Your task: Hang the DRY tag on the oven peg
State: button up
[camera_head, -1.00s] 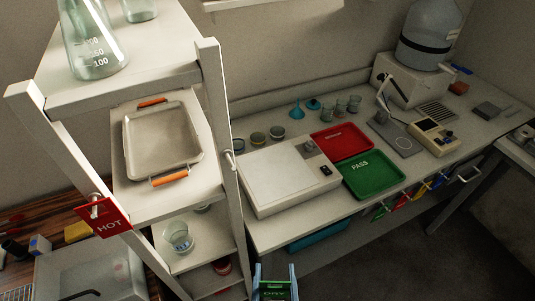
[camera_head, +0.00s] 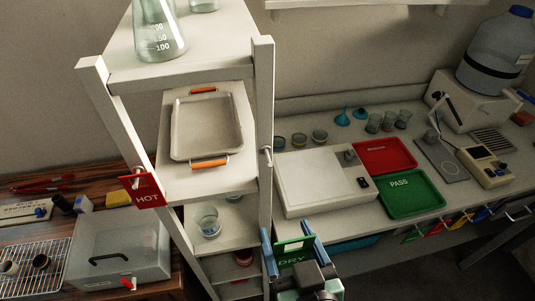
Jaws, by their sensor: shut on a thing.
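My gripper (camera_head: 291,247) is at the bottom middle of the head view, its blue fingers shut on the green DRY tag (camera_head: 292,260). The tag faces the camera. A bare light peg (camera_head: 267,155) sticks out of the right front post of the white shelf frame, above my gripper and slightly left of it. The tag is apart from this peg. A red HOT tag (camera_head: 142,190) hangs on a similar peg on the left front post.
The white shelf frame (camera_head: 263,90) holds a tray with orange handles (camera_head: 208,130), a flask (camera_head: 158,35) and a beaker (camera_head: 207,222). A bench at right carries a white flat device (camera_head: 320,185), a red tray (camera_head: 384,156) and a green PASS tray (camera_head: 412,192).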

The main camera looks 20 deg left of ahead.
jog(key=p, duration=0.5)
send_near(266, 163)
jog(key=x, duration=0.5)
jog(key=shift+w+a, duration=0.15)
jog(key=shift+w+a+f, duration=0.15)
jog(key=shift+w+a, duration=0.15)
jog(key=shift+w, duration=0.2)
jog(key=w+a, duration=0.1)
jog(key=w+a+p, duration=0.1)
jog(key=shift+w, duration=0.4)
jog(key=shift+w+a+f+p, duration=0.15)
jog(key=shift+w+p, duration=0.05)
jog(key=shift+p, duration=0.3)
jog(key=shift+f, duration=0.45)
jog(key=shift+f, duration=0.1)
jog(key=shift+f, duration=0.15)
jog(key=o, duration=1.2)
jog(key=shift+o, duration=0.2)
